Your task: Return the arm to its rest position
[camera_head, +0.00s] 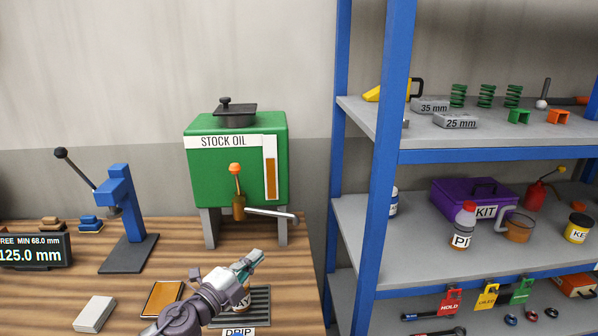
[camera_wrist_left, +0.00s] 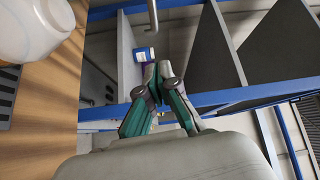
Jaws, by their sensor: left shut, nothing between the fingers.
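My left gripper (camera_head: 252,262) is at the end of my left arm, low in the middle of the head view, over the drip tray (camera_head: 260,318) on the bench. Its teal-lined fingers are together with nothing between them. They also show closed in the left wrist view (camera_wrist_left: 157,82). A container with a partly hidden label (camera_head: 243,299) stands on the drip tray, mostly covered by my gripper. A whitish rounded container (camera_wrist_left: 35,25) shows close by at the upper left of the wrist view. My right gripper is not in view.
The green stock oil tank (camera_head: 225,172) stands behind my gripper, its grey spout (camera_head: 268,214) reaching right. A blue press (camera_head: 125,205), a grey block (camera_head: 94,314) and a display (camera_head: 35,250) are left. The blue-framed shelf (camera_head: 374,200) bounds the right side.

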